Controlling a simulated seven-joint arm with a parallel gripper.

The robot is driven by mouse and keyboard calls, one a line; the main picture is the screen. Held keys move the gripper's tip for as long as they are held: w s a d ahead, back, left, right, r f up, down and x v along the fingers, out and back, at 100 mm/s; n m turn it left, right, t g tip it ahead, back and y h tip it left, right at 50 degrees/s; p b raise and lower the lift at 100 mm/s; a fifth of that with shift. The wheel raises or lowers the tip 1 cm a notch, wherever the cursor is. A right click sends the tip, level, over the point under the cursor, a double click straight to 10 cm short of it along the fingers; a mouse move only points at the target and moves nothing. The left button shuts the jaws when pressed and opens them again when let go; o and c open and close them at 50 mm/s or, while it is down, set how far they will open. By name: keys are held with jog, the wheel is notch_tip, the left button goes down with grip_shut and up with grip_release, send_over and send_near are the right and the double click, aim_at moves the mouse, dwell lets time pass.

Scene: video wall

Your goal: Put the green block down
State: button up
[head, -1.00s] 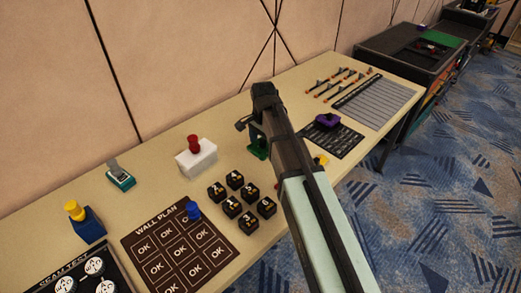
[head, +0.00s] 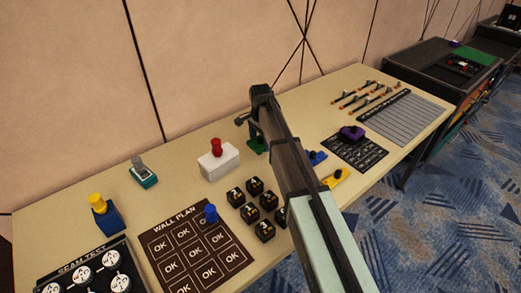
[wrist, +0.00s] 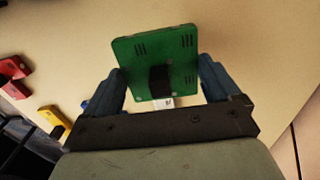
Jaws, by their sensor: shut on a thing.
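The green block (wrist: 140,48) is a flat square piece with dark slots and a black part on its face. In the wrist view it sits tilted between the two blue-grey fingers of my gripper (wrist: 160,82), which is shut on it. In the head view my gripper (head: 254,132) is over the table to the right of the white box, and the green block (head: 259,146) shows low beside my arm, partly hidden. I cannot tell whether the block touches the table.
On the table (head: 185,162) are a white box with a red button (head: 218,160), several black numbered cubes (head: 254,186), and the wall plan board (head: 193,245). A blue piece (head: 316,157), a yellow piece (head: 335,178) and a purple piece (head: 352,132) lie right of my arm. Bare tabletop lies behind the white box.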

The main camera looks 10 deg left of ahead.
aim_at(260, 148)
jog(key=shift+f, duration=2.55)
jog(key=shift+f, duration=0.15)
jog(key=o, duration=1)
notch_tip(260, 148, up, 12)
jog(key=shift+r, duration=0.15)
